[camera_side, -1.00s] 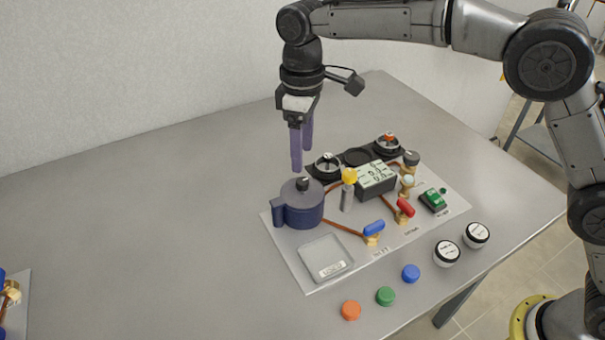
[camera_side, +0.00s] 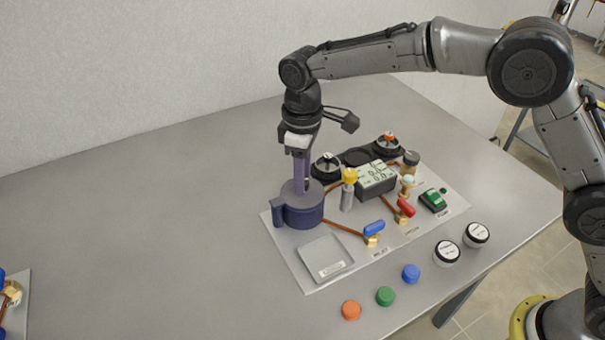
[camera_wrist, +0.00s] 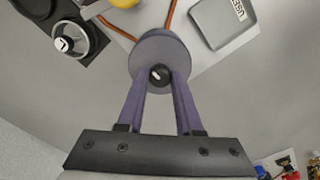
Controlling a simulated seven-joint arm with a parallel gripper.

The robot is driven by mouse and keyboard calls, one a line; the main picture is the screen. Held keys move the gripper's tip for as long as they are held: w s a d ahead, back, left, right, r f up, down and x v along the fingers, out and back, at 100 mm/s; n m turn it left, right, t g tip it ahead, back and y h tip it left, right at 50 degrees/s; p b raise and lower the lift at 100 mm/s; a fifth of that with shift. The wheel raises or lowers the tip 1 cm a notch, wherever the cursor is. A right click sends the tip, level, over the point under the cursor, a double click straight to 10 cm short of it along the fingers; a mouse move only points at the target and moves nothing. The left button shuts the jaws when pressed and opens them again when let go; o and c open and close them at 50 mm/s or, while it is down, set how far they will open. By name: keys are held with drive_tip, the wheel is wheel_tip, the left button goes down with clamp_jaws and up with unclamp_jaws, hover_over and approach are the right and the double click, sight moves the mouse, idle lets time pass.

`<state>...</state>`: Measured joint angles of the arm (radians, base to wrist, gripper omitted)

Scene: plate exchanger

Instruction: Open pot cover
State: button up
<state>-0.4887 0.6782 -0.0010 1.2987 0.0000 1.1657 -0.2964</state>
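The dark blue pot (camera_side: 303,214) with its side handle stands on the board's left part, its cover (camera_side: 290,190) on top. In the wrist view the cover (camera_wrist: 158,48) is a grey-purple disc with a black knob (camera_wrist: 159,75) near its middle. My gripper (camera_side: 302,188) points straight down over the pot, its purple fingertips at the height of the knob. In the wrist view the two fingers (camera_wrist: 159,80) stand on either side of the knob, with a gap between them. Whether they touch the knob is hard to tell. In the side view the fingers hide most of the knob.
The board holds a yellow-topped cylinder (camera_side: 347,195), a display box (camera_side: 376,180), a blue-handled valve (camera_side: 373,229), a red-handled valve (camera_side: 405,207) and a square grey tray (camera_side: 325,257). Coloured caps (camera_side: 385,296) lie in front. The table to the left is mostly clear.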

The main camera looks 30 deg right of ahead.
clamp_jaws()
idle(1.0)
